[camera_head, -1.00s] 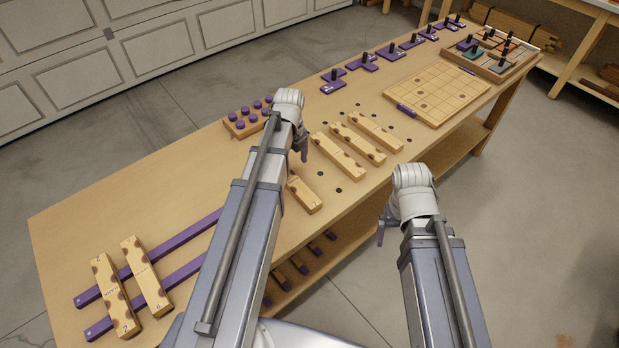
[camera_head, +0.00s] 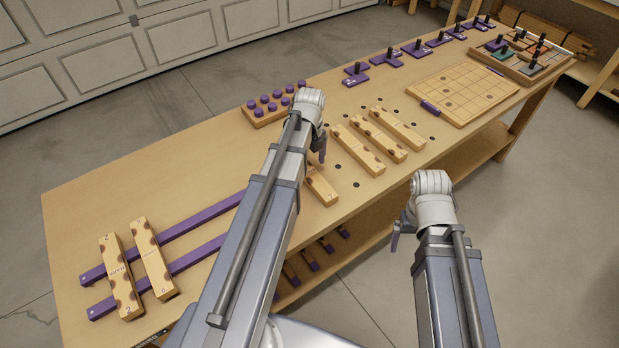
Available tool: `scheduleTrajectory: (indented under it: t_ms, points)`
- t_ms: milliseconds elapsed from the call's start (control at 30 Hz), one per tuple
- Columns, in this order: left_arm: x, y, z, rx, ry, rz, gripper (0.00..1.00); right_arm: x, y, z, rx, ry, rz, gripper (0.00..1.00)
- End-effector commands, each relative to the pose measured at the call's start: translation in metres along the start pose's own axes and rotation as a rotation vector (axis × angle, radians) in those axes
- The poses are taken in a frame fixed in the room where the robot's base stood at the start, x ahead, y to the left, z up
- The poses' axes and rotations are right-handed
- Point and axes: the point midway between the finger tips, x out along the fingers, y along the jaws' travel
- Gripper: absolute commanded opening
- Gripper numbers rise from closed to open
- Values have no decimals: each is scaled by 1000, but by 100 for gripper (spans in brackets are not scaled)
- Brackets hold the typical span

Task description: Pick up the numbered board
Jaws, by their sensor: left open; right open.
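Several wooden boards with dark round spots lie on the bench (camera_head: 75,215). At the left, a board marked 2 (camera_head: 121,283) and a board marked 6 (camera_head: 154,262) lie across two purple rails. A spotted board (camera_head: 322,188) lies mid-bench, its far part hidden behind my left arm. Three similar boards lie side by side to its right: one nearest (camera_head: 358,150), one in the middle (camera_head: 380,138) and one farthest (camera_head: 400,130). My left gripper (camera_head: 321,150) is open above the partly hidden board, with no visible hold. My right gripper (camera_head: 396,238) is open and empty off the bench's front edge.
A block with purple pegs (camera_head: 273,106) stands behind my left arm. A grid board with purple handles (camera_head: 463,94) lies to the right. Purple holders (camera_head: 417,50) line the back edge, and a tray of parts (camera_head: 520,58) is at the far right. Bare bench shows at the left.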

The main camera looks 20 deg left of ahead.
Motion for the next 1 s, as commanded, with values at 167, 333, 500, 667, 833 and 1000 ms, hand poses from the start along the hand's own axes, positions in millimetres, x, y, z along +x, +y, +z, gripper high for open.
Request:
scheduleTrajectory:
  t_ms: [167,333,500,667,833,1000]
  points:
    - [30,4,-3,0,0,0,91,30,-3,-2,0,0,0,91]
    - [39,4,-2,0,0,0,91,39,-4,-2,0,0,0,91]
    - [37,4,-2,0,0,0,91,37,-4,-2,0,0,0,91]
    - [37,4,-2,0,0,0,79,37,-4,-2,0,0,0,91]
    - [37,4,-2,0,0,0,60,37,-4,-2,0,0,0,91]
    - [37,4,-2,0,0,0,41,37,-4,-2,0,0,0,91]
